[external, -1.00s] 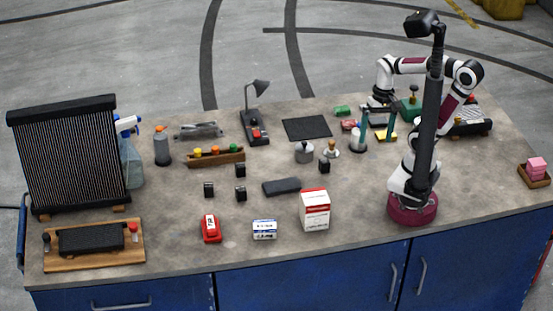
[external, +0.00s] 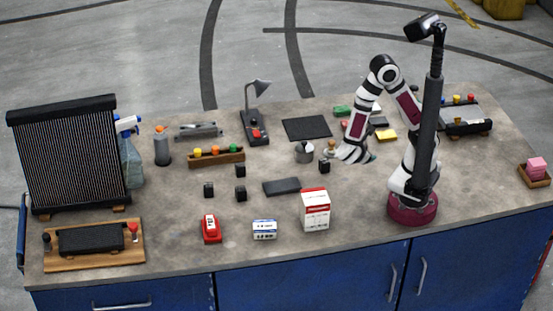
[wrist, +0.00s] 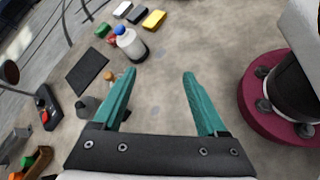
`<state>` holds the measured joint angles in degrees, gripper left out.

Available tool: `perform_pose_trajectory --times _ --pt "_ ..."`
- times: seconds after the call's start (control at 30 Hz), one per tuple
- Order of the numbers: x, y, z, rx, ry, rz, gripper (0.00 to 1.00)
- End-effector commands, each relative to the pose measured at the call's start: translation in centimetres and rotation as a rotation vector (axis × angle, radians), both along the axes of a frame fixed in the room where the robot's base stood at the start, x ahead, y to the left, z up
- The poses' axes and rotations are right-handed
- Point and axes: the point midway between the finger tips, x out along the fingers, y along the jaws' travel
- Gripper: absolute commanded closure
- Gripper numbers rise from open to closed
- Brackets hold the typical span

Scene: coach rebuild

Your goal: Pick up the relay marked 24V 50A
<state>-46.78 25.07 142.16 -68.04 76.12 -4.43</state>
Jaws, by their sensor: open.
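Several small black cubes, likely the relays, stand on the bench in the external view: one at left (external: 208,189), one beside it (external: 241,194), one behind that (external: 240,170), and one farther right (external: 324,167). Their markings are too small to read, so I cannot tell which is 24V 50A. My gripper (wrist: 158,76) has two teal fingers spread wide with nothing between them. In the external view it is low over the bench, right of the rightmost cube, mostly hidden by the wrist.
A metal canister (external: 304,153) and a small wooden-handled tool (external: 331,148) stand close left of my gripper. A white-and-red box (external: 315,210), black slab (external: 282,187), red device (external: 211,228) and blue-white box (external: 264,230) lie toward the front. A white bottle (wrist: 131,45) stands beyond my fingers.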

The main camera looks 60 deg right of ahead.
Motion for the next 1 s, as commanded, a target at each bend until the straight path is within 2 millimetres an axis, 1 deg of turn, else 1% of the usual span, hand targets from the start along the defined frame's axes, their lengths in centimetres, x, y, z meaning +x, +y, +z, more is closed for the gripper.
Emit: perform_pose_trajectory --times 0.03,0.1,0.2,0.3,0.37,0.5,0.6,0.7,0.83,1.0 --pt "1.3 1.6 -1.7 -0.110 0.080 0.240 0.25" --pt "2.8 4.1 -4.0 -0.231 0.170 0.532 0.25" --pt "3.4 6.7 -6.5 -0.345 0.257 0.801 0.25" --pt "3.8 7.7 -7.8 -0.393 0.294 0.912 0.25" --pt "4.5 7.1 -8.4 -0.399 0.301 0.924 0.25" --pt "7.3 4.4 -9.9 -0.394 0.303 0.912 0.25" --pt "9.2 2.8 -11.0 -0.392 0.300 0.913 0.25" --pt "10.4 1.9 -11.6 -0.393 0.298 0.916 0.25" --pt "11.6 1.0 -12.0 -0.391 0.297 0.915 0.25" --pt "14.2 -1.1 -12.9 -0.391 0.297 0.915 0.25"
